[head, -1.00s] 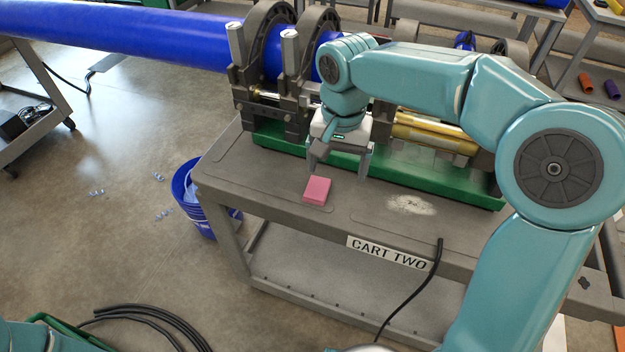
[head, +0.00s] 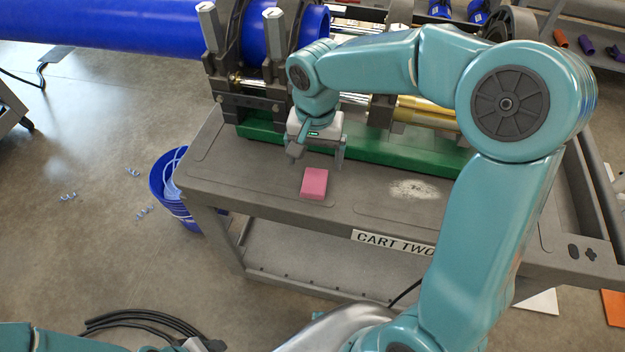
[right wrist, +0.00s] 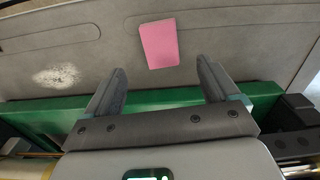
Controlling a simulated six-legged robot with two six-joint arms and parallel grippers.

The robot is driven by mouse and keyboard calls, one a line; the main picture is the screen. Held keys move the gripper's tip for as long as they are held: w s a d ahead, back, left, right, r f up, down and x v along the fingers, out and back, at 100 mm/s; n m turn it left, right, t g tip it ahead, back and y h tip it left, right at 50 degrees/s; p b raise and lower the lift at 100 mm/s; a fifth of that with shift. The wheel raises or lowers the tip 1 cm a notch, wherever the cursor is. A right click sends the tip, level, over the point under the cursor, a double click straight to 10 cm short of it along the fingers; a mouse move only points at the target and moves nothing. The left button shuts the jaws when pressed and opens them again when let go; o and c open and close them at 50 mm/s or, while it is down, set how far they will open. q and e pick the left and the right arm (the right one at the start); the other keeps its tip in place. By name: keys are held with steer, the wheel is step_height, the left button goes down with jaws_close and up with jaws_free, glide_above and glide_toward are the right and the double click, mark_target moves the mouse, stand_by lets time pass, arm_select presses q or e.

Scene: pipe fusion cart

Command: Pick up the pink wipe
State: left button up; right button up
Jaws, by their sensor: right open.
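The pink wipe (head: 314,184) is a small folded pad lying flat on the grey cart top (head: 250,176), near its front edge. My right gripper (head: 318,162) is open and empty above the cart, just behind the wipe and apart from it. In the right wrist view the wipe (right wrist: 159,43) lies beyond the two spread fingertips, roughly between their lines. My left arm shows only in part at the bottom left of the head view, and its gripper is not clearly seen.
A green base (head: 370,146) with the pipe clamps (head: 275,60) stands along the back of the cart, holding a blue pipe (head: 130,27). A blue bucket (head: 172,190) stands at the cart's left. A white powdery patch (head: 414,189) marks the cart top right of the wipe.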

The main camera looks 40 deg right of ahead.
mark_target(314, 180)
step_height(314, 180, down, 3)
steer(key=shift+w+d+r, duration=0.1)
steer(key=shift+d+r, duration=0.05)
steer(key=shift+r, duration=0.05)
step_height(314, 180, down, 5)
steer(key=shift+w+f, duration=0.1)
steer(key=shift+f, duration=0.1)
steer(key=shift+r, duration=0.1)
steer(key=c, duration=1.1)
